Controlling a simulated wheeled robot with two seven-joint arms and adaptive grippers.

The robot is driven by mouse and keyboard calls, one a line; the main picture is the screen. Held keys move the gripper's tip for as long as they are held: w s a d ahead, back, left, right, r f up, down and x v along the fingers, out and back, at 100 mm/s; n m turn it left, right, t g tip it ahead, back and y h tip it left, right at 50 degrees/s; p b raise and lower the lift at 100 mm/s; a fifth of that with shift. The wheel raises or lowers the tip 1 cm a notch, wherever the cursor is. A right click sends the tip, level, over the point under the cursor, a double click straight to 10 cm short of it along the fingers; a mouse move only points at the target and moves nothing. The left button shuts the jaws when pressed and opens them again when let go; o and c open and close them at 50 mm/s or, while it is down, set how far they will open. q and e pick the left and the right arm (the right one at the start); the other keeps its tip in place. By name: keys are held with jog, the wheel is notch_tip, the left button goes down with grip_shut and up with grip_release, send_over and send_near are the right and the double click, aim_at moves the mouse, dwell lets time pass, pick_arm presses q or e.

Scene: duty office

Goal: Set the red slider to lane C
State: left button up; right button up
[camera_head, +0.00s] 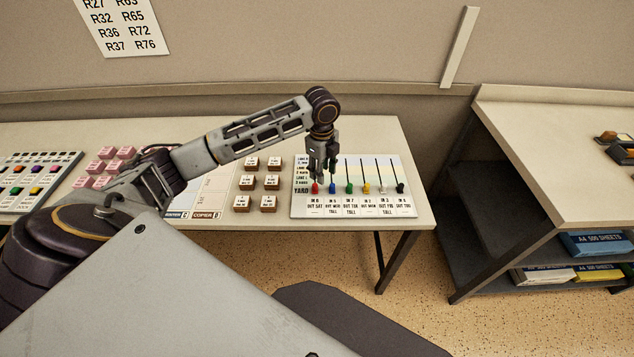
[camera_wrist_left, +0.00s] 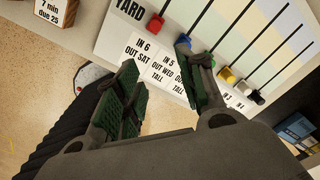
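The slider board (camera_head: 405,165) lies at the right end of the desk, with several coloured knobs in one row beside the word YARD. The red slider (camera_head: 315,188) is the leftmost knob, at the YARD end of its track; it also shows in the left wrist view (camera_wrist_left: 155,25). My left gripper (camera_head: 322,172) points down over the board, just above the red and blue knobs. In the left wrist view its fingers (camera_wrist_left: 160,78) stand apart with nothing between them. The red track is partly hidden behind the gripper. The small lane labels are hard to read. My right gripper is out of view.
The blue slider (camera_head: 332,188) sits close to the red one, near a left fingertip. The green slider (camera_head: 349,188) is beyond it. Labelled blocks (camera_head: 245,181) stand left of the board. A shelf table (camera_head: 560,150) stands to the right across a gap.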

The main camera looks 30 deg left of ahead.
aim_at(315, 185)
pick_arm(q)
jog(key=w+a+r+m, duration=0.1)
jog(key=w+a+r, duration=0.1)
jog(key=a+r, duration=0.2)
jog(key=f, duration=1.2)
jog(key=shift+s+d+f, duration=0.15)
jog(key=shift+s+f, duration=0.05)
jog(key=shift+s, duration=0.1)
jog(key=shift+f, duration=0.8)
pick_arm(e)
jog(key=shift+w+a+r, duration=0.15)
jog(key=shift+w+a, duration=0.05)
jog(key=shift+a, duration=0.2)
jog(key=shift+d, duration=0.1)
